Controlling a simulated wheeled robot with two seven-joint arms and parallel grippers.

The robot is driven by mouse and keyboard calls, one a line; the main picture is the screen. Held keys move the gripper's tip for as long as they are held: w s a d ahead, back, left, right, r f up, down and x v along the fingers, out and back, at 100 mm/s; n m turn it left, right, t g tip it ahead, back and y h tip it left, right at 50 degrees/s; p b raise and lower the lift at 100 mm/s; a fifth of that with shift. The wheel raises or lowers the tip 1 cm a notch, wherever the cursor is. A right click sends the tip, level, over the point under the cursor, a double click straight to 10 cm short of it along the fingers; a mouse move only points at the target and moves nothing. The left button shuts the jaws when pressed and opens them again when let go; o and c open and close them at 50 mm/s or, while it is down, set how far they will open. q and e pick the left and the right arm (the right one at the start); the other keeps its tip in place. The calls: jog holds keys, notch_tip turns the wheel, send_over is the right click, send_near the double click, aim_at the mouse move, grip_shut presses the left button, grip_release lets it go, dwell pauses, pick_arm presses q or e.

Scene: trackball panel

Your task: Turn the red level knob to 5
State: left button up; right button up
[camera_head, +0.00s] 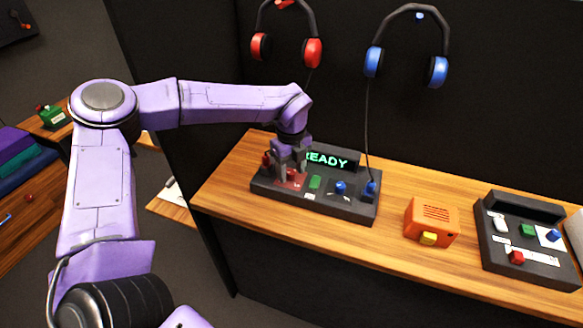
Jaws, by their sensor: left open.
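The dark control panel (335,206) sits on the wooden counter, with a screen (328,159) whose lit green text reads "READY", its left end partly covered by my gripper. My left gripper (288,180) is open and points down over the red part (293,176) at the panel's left. Its fingers are around or just in front of the red knob; I cannot tell whether they touch it. The knob's pointer and scale are hidden or too small to read. A green button (315,182) and a blue knob (341,187) lie to the right. My right gripper is not in view.
A red headset (313,53) and a blue headset (437,71) hang on the dark wall. An orange box (431,218) with a yellow button stands right of the panel. A second dark panel (507,267) is farther right. Bare counter lies between them.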

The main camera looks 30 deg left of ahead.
pick_arm(q)
jog(key=shift+f, duration=0.1)
grip_shut()
jog(key=shift+m, duration=0.3)
